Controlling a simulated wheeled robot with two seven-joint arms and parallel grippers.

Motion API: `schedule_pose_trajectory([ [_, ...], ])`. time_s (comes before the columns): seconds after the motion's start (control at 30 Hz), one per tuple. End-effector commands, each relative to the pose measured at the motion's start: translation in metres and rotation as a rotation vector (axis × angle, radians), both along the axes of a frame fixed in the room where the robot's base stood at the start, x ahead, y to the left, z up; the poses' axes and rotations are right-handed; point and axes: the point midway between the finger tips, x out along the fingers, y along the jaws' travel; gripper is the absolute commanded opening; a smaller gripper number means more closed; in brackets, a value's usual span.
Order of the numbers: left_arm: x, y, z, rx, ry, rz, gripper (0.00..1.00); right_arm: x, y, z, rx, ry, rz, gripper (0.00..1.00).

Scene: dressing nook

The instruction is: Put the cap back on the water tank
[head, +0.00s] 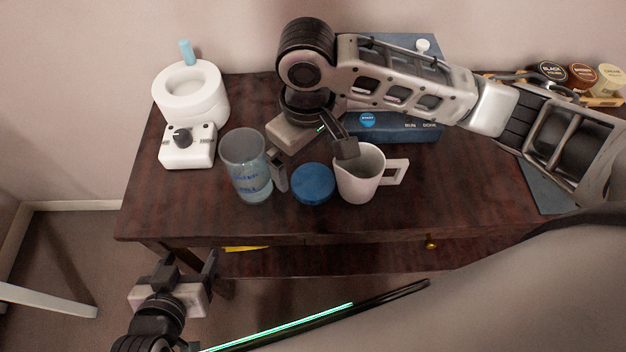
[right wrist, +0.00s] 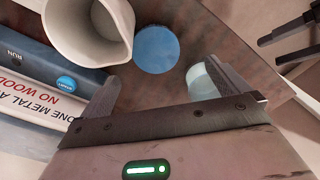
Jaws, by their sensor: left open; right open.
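The water tank (head: 245,165) is a clear, jug-like container with blue lettering, standing upright on the dark wooden table with its open top showing. A round blue cap (head: 313,183) lies flat on the table between the tank and a white mug. In the right wrist view the cap (right wrist: 157,50) shows just beyond the fingertips, and part of the tank (right wrist: 200,82) shows behind one finger. My right gripper (head: 311,163) is open and empty, above the table over the cap area. My left gripper (head: 185,270) is open and empty, in front of the table's front edge.
The white mug (head: 361,176) stands close to the right of the cap. A white device with a knob (head: 187,147) stands at the left. A blue box with labels (head: 400,127) lies behind, and several small jars (head: 581,75) stand far right. The table's front strip is clear.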

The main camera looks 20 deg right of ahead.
Motion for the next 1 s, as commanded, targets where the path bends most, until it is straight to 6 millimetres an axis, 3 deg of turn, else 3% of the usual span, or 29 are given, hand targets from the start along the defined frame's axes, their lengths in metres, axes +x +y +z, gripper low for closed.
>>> schedule_pose_trajectory([
  [0.13,0.001,0.0,-0.002,-0.003,-0.001,0.0,0.66,0.0,-0.001,-0.017,-0.001,0.0,-0.001,1.0],
  [0.57,0.001,-0.001,-0.002,-0.004,-0.001,0.0,0.66,0.0,-0.001,-0.024,-0.001,0.0,0.0,1.0],
  [0.8,0.001,-0.001,-0.005,-0.008,-0.002,0.0,0.66,0.001,-0.009,-0.059,-0.002,0.002,-0.001,1.0],
  [1.0,0.002,-0.001,-0.003,-0.013,-0.008,0.002,0.66,0.001,-0.009,-0.072,0.0,-0.001,0.001,1.0],
])
